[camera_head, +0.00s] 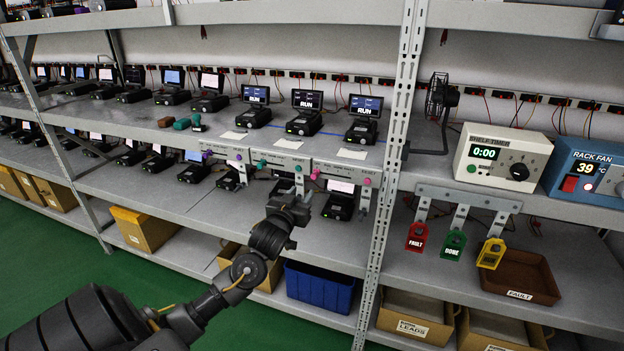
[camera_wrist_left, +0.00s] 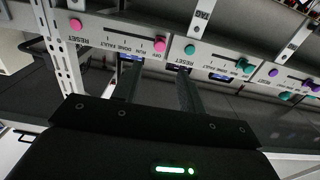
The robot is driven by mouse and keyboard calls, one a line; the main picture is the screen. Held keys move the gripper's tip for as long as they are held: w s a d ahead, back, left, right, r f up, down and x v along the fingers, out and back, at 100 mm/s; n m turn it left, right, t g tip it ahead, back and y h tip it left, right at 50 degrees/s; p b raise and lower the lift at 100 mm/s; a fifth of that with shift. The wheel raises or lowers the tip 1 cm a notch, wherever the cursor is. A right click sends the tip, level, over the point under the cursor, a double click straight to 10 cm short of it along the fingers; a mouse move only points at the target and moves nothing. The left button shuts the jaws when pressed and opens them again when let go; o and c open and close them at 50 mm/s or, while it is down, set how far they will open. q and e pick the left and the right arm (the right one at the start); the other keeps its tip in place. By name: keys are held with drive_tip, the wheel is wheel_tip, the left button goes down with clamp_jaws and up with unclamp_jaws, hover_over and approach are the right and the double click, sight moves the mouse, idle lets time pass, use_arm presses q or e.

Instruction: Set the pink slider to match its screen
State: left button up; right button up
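The pink slider knob (camera_head: 315,174) sits at the left end of the right-hand panel on the shelf edge. In the left wrist view the pink knob (camera_wrist_left: 160,45) is at the OFF end of its slot. A pink reset button (camera_head: 367,181) is at that panel's other end. Three screens above (camera_head: 366,105) appear to read RUN; which belongs to pink I cannot tell. My left gripper (camera_head: 297,197) is below the panels, near the teal and pink knobs. In the wrist view its two fingers (camera_wrist_left: 157,82) are apart and empty, not touching the pink knob.
Neighbouring panels carry teal (camera_head: 262,164) and purple (camera_head: 239,158) knobs close by. Small devices (camera_head: 340,205) stand on the shelf beneath. A rack upright (camera_head: 385,170) is just right of the pink panel. A blue bin (camera_head: 320,290) is below.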

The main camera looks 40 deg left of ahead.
sight(313, 177)
use_arm(q)
drive_tip(key=p+x, duration=0.2)
drive_tip(key=x, duration=0.8)
drive_tip(key=shift+c, duration=0.4)
clamp_jaws()
